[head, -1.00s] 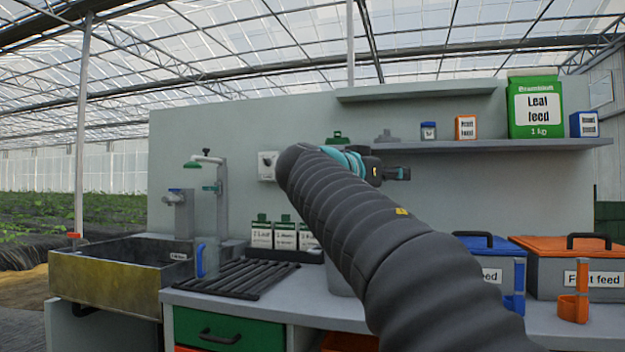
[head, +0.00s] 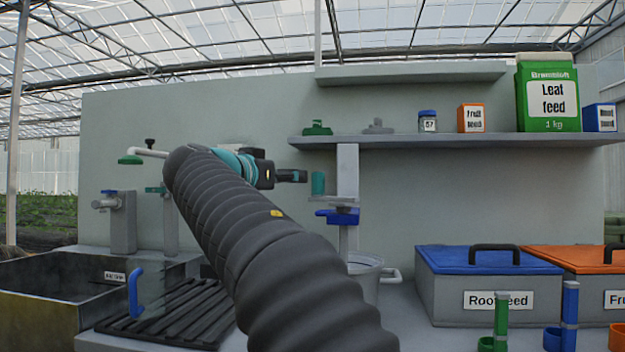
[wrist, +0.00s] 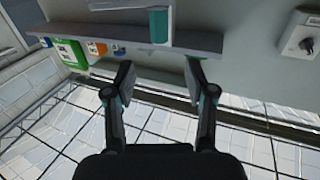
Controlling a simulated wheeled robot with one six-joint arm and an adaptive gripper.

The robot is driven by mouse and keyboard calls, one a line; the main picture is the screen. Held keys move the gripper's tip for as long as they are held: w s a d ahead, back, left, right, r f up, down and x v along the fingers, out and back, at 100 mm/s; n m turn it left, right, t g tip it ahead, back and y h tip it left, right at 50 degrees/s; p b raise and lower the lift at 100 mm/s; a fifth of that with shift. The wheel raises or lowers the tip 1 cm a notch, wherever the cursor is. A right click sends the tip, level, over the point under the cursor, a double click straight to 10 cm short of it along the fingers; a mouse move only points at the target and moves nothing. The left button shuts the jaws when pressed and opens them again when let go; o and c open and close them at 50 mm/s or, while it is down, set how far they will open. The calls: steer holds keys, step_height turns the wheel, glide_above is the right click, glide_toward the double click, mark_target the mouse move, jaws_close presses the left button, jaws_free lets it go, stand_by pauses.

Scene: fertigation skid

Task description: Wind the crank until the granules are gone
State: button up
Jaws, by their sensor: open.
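A teal upright cylinder (head: 318,183), which looks like the crank's handle, stands beside a grey column (head: 347,170) under the shelf. In the wrist view a teal cylinder (wrist: 159,25) shows beyond the fingers. A blue piece (head: 338,216) crosses the column's lower part, and a grey pot (head: 366,278) stands below. My gripper (head: 300,176) is just left of the handle in the head view. In the wrist view my gripper (wrist: 158,82) is open, with nothing between its fingers. No granules are visible; the inside of the column cannot be seen.
The shelf (head: 460,141) holds a green leaf feed box (head: 548,95) and smaller containers. A blue-lidded bin (head: 489,262) is right of the pot. A sink (head: 50,300) and black rack (head: 175,315) are at left. A wall knob (wrist: 300,40) shows in the wrist view.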

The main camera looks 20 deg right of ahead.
mark_target(315, 178)
steer(key=p+x, duration=0.2)
steer(key=x, duration=1.1)
steer(key=shift+p, duration=0.4)
jaws_close()
